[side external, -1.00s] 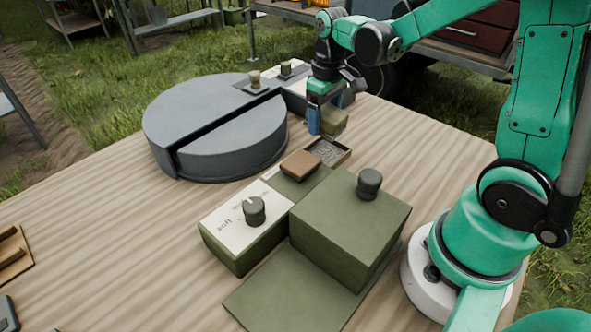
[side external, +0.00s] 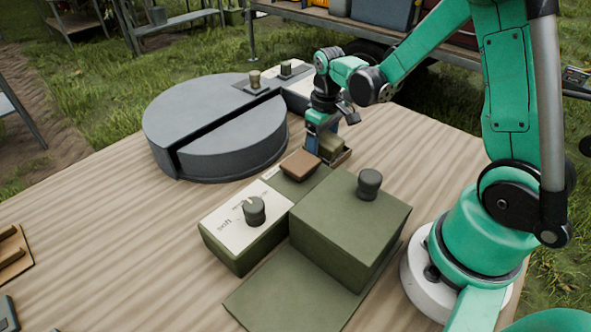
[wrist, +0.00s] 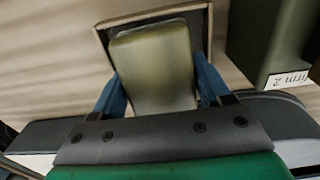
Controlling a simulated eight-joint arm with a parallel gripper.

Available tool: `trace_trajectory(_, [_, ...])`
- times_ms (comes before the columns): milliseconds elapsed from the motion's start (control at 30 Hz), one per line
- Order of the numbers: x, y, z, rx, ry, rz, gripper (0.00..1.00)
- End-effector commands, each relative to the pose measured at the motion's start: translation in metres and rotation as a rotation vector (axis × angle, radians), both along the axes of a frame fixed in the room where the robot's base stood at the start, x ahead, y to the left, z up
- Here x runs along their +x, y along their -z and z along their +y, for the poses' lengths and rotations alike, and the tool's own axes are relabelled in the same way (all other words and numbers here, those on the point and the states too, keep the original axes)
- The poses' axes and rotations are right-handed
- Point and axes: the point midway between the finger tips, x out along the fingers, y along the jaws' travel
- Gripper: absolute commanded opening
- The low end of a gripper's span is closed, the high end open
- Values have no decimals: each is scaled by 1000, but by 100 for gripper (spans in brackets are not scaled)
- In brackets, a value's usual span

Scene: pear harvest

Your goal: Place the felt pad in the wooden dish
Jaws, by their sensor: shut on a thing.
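The felt pad (side external: 331,143) is an olive, block-like piece. My gripper (side external: 320,142) is shut on it, with one blue finger on each side. The wooden dish (side external: 344,159) is a small square tray with a raised rim, mostly hidden under the pad and gripper in the side view. In the wrist view, the pad (wrist: 155,65) lies between the blue fingers of my gripper (wrist: 160,78), within the outline of the dish rim (wrist: 150,16). I cannot tell whether the pad touches the dish floor.
A green box with a knob (side external: 350,220) and a labelled dial unit (side external: 245,225) stand in front of the dish. A brown block (side external: 300,165) sits close by at its left. A round grey split platform (side external: 215,125) is further left.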

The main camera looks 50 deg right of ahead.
Motion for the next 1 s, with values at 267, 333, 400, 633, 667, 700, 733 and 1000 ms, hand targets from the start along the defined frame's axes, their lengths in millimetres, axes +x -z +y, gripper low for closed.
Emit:
trace_trajectory(267, [0,1,0,0,0,0,100])
trace_trajectory(333, [0,1,0,0,0,0,100])
trace_trajectory(400, [0,-1,0,0,0,0,100])
trace_trajectory(633, [0,-27,0,0,0,0,100])
trace_trajectory(667, [0,-31,0,0,0,0,100])
trace_trajectory(700, [0,-36,0,0,0,0,100])
trace_trajectory(733, [0,-40,0,0,0,0,100])
trace_trajectory(1000, [-2,-64,5,-8,-2,-25,100])
